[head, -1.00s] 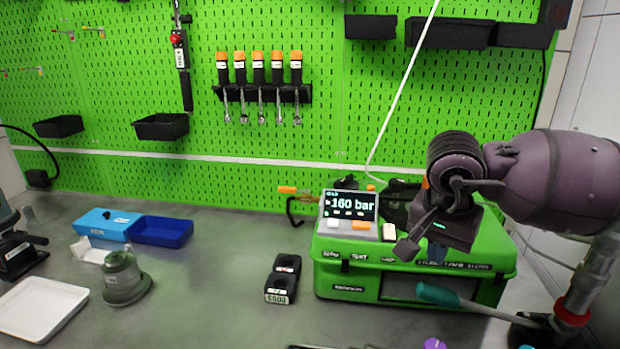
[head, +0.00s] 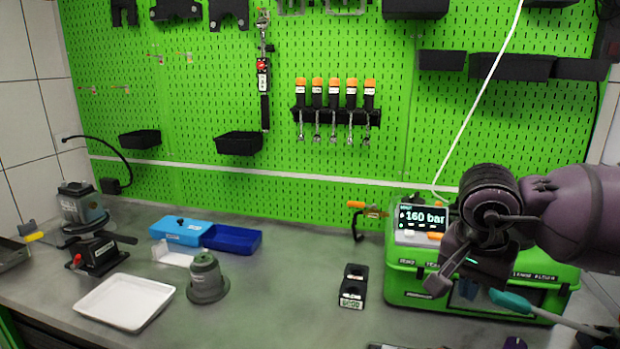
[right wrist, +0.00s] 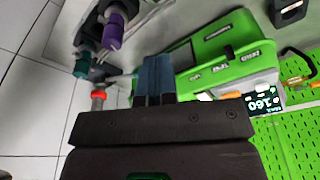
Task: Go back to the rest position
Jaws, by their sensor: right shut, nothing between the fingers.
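My right gripper (head: 437,284) is at the right of the head view, in front of the green test case (head: 402,284). In the right wrist view its fingers (right wrist: 154,78) are together, with nothing between them. The case carries a display (head: 422,218) reading 160 bar. The case also shows beyond the fingers in the right wrist view (right wrist: 222,82). I cannot tell from the head view how far the gripper is from the case. My left gripper is not in view.
A black block (head: 354,284) stands left of the case. A grey-green pump part (head: 206,280), a white tray (head: 124,302) and blue bins (head: 232,239) are further left. A teal-handled tool (head: 512,300) lies before the case. The table's middle front is clear.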

